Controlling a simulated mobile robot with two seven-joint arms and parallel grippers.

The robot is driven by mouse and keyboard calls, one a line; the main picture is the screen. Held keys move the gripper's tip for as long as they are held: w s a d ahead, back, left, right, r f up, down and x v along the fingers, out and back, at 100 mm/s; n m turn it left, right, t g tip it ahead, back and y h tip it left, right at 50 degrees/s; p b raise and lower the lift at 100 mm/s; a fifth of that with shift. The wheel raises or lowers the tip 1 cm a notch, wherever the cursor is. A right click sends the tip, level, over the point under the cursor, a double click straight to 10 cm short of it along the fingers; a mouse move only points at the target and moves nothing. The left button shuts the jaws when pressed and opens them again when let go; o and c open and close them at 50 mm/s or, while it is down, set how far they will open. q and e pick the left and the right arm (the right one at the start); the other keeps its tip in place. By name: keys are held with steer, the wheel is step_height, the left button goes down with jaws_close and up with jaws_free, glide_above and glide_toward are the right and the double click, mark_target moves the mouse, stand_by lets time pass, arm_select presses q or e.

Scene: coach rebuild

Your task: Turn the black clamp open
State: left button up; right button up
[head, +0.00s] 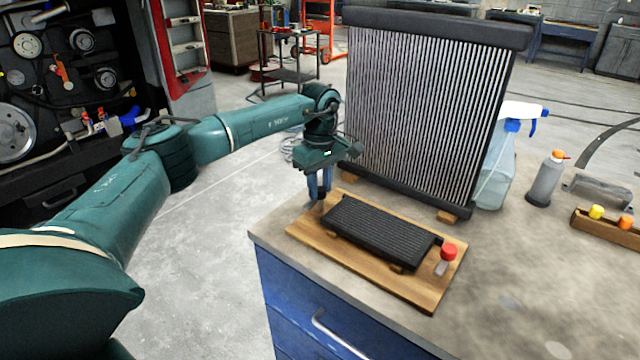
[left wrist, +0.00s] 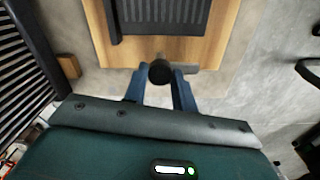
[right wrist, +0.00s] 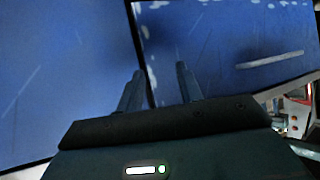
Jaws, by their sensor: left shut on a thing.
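The black clamp (left wrist: 160,72) has a round black knob and a grey metal bar that points right in the left wrist view. It sits on a wooden board (head: 310,229) at the left end of a small black finned cooler (head: 380,228). My left gripper (head: 321,192), blue-fingered, points down and is shut on the black knob; its fingers (left wrist: 160,82) lie on both sides of it. In the head view the fingers mostly hide the clamp. A red clamp (head: 448,251) stands at the cooler's other end. My right gripper (right wrist: 158,85) is open and empty, facing blue drawer fronts.
A tall finned radiator (head: 430,110) stands close behind the board on small wooden blocks. A spray bottle (head: 495,165), a grey bottle (head: 545,180) and a wooden tray (head: 605,230) stand to the right. The bench top (head: 530,290) in front of them is mostly clear.

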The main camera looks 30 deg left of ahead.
mark_target(320, 189)
stand_by(0.4)
arm_select(q)
steer(key=o, duration=1)
step_height(320, 189, up, 13)
steer(key=b, duration=0.1)
steer(key=shift+r, duration=0.15)
arm_select(e)
steer(key=shift+a, duration=0.2)
steer(key=shift+f, duration=0.1)
